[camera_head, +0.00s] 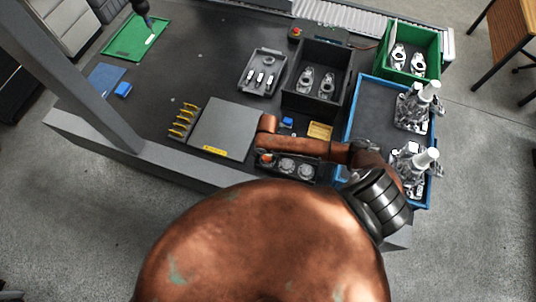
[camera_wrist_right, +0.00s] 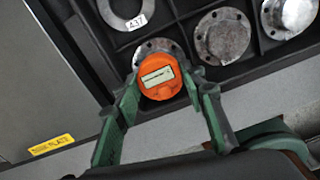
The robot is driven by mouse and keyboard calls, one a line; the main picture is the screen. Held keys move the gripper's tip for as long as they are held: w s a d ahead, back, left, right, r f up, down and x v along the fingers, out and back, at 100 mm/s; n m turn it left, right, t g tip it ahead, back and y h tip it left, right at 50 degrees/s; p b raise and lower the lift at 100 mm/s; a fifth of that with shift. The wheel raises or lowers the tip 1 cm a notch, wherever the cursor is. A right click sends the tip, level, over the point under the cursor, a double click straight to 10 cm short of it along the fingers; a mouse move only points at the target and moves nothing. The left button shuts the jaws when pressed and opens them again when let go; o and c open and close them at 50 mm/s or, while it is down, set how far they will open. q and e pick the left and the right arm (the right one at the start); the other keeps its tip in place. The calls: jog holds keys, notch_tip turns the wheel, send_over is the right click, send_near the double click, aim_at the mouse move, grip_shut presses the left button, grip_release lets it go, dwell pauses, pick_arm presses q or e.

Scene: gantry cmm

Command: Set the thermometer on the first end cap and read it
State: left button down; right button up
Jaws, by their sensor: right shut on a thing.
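An orange round thermometer (camera_wrist_right: 160,78) with a pale display faces up between the green fingers of my right gripper (camera_wrist_right: 165,82), which is shut on it. It sits over the first end cap (camera_wrist_right: 153,48), a grey flanged disc partly hidden beneath it; I cannot tell whether they touch. Two more end caps, a middle one (camera_wrist_right: 222,37) and a right one (camera_wrist_right: 291,14), lie in compartments of the black tray (camera_wrist_right: 182,19). In the head view the tray (camera_head: 319,182) is at the table's front edge, and my arm covers part of it. My left gripper is not in view.
A grey surface plate (camera_head: 222,127) lies left of the tray. A black bin (camera_head: 309,102) stands behind it. A blue tray (camera_head: 373,101) with wrapped parts stands right, and a green bin (camera_head: 433,62) stands behind that. A grey gantry post (camera_head: 75,80) crosses the left side.

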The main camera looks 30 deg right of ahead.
aim_at(267, 155)
jog(key=o, duration=1.2)
notch_tip(267, 155, up, 12)
jog(key=shift+r, duration=0.1)
